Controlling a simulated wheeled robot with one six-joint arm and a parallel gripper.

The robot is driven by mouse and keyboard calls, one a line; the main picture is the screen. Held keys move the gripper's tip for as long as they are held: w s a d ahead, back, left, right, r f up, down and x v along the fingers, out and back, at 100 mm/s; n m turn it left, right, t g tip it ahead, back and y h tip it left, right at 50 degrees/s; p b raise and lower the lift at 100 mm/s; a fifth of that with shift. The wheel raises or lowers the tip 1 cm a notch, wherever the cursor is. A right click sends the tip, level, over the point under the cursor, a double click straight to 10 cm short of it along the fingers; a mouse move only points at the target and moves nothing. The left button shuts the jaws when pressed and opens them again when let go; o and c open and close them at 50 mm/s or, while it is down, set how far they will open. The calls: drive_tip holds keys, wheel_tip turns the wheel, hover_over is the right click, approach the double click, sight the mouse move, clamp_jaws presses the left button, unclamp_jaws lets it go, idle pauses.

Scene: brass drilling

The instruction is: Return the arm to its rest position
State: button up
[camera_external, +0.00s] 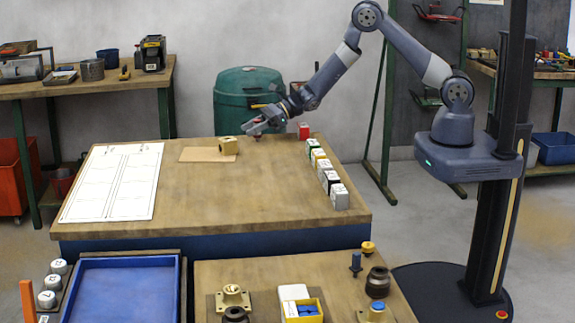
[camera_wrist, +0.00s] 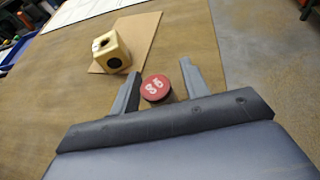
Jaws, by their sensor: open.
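My gripper (camera_external: 257,127) is at the far edge of the wooden workbench (camera_external: 205,205), with my arm reaching out to it from the right. In the wrist view my gripper (camera_wrist: 153,78) has its two fingers spread apart. A round red-topped piece (camera_wrist: 155,88) with white markings shows between the fingers, with a gap on each side. Its lower part is mostly hidden. A brass cube (camera_wrist: 108,50) with a hole in its top and a dark round hole in its side stands beyond the fingers, on a tan board (camera_wrist: 138,42). The cube (camera_external: 228,145) also shows left of my gripper in the external view.
A white sheet (camera_external: 112,182) lies at the left. A blue tray (camera_external: 122,290) and brass parts (camera_external: 233,297) are in front. A green drum (camera_external: 248,95) stands behind.

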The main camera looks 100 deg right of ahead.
drive_tip(key=b+v, duration=0.2)
drive_tip(key=v, duration=0.9)
drive_tip(key=shift+s+d+r, duration=0.1)
drive_tip(key=shift+s+r, duration=0.15)
drive_tip(key=shift+s, duration=0.05)
drive_tip(key=x, duration=0.4)
drive_tip(key=p+x, duration=0.1)
drive_tip(key=x, duration=0.3)
drive_tip(key=f+x, duration=0.1)
drive_tip(key=x, duration=0.3)
drive_tip(key=shift+s, duration=0.1)
wheel_tip(320, 180, up, 11)
drive_tip(key=a+n+g+y+b, duration=0.3)
drive_tip(key=a+n+y, duration=0.3)
drive_tip(key=a, duration=2.7)
drive_tip(key=s+a+f+n+g+y+b, duration=0.1)
drive_tip(key=s+a+f, duration=0.1)
drive_tip(key=a, duration=0.7)
drive_tip(key=s+a+f+n+g+y+b, duration=0.1)
drive_tip(key=s+a+n+g+b, duration=0.1)
drive_tip(key=s+a, duration=0.3)
drive_tip(key=shift+a+f+y, duration=0.3)
drive_tip(key=shift+a+f, duration=0.1)
drive_tip(key=shift+a, duration=1.6)
